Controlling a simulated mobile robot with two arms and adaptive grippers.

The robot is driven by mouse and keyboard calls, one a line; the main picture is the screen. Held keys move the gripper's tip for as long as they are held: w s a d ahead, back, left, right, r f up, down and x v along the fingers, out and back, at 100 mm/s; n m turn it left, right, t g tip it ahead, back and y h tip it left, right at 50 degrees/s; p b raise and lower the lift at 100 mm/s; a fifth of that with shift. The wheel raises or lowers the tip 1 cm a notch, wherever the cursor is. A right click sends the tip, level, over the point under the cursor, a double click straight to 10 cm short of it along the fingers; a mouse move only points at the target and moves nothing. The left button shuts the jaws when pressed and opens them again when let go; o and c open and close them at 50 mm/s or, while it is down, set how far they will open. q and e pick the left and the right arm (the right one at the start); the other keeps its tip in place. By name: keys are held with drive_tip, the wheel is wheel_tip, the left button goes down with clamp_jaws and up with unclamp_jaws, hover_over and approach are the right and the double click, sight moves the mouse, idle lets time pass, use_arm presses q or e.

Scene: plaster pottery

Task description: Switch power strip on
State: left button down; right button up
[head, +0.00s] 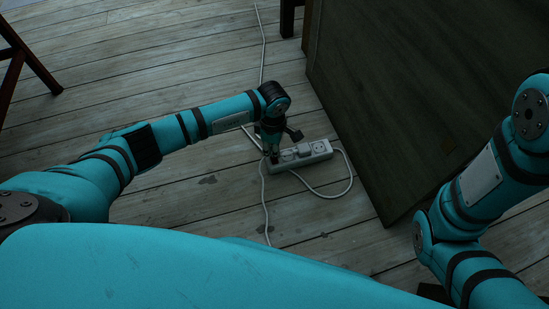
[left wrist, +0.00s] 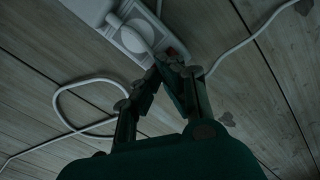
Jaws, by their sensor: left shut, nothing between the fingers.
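A white power strip (head: 318,150) lies on the plank floor in the head view, beside a dark wooden panel. Its sockets face up. It also shows at the top of the left wrist view (left wrist: 127,38), with a reddish switch (left wrist: 172,52) at its near end. My left gripper (head: 272,157) is shut and empty, pointing down at the left end of the strip. In the left wrist view its fingertips (left wrist: 170,62) meet right by the switch and partly cover it. I cannot tell whether they touch it. My right gripper is not in view; only my right arm shows.
A white cable (head: 343,190) loops on the floor beside the strip, and another runs across the planks (head: 263,50). The large dark wooden panel (head: 400,90) stands close to the right of the strip. Dark wooden legs (head: 14,75) stand at the upper left.

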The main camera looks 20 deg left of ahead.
use_arm(q)
drive_tip(key=shift+f, duration=0.3)
wheel_tip(320, 180, up, 7)
drive_tip(key=p, duration=0.6)
drive_tip(key=shift+r, duration=0.1)
idle(0.6)
